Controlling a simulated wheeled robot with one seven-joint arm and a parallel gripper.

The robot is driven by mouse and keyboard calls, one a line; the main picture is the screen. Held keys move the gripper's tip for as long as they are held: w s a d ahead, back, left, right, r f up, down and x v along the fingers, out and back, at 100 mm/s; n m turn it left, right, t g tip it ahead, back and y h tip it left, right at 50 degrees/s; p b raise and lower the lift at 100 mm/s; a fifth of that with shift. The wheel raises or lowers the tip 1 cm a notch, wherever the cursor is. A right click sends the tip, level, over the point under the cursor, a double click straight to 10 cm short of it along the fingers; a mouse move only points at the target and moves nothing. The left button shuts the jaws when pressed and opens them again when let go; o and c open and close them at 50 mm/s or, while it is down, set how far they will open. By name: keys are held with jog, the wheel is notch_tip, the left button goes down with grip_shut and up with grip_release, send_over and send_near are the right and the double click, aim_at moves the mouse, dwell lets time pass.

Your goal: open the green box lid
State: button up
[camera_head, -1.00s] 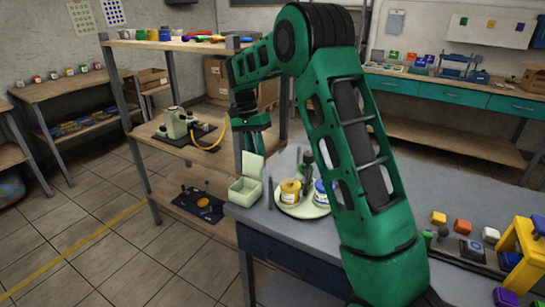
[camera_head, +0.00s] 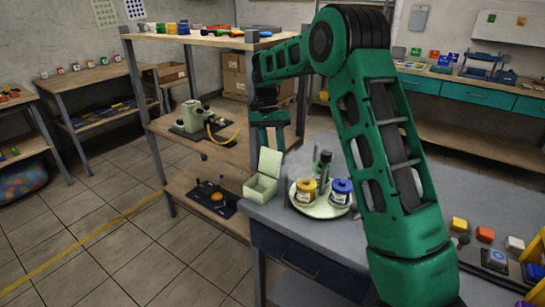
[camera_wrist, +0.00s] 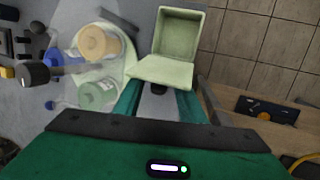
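The pale green box (camera_head: 260,188) stands at the left corner of the grey table. Its lid (camera_head: 270,162) is raised, standing up from the box's far edge. The wrist view shows the open inside of the box (camera_wrist: 180,32) and the lid (camera_wrist: 160,71) at its near edge. My gripper (camera_head: 270,142) points down just behind and above the lid. In the wrist view my gripper (camera_wrist: 158,103) has its two green fingers apart, with nothing held between them. The lid's edge is close to the fingertips; I cannot tell whether they touch.
A wooden shelf (camera_head: 215,41) rises behind on the left. The floor left of the table is clear.

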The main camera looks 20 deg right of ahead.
jog(key=v, duration=1)
jog(key=shift+w+r, duration=0.15)
jog(key=shift+r, duration=0.2)
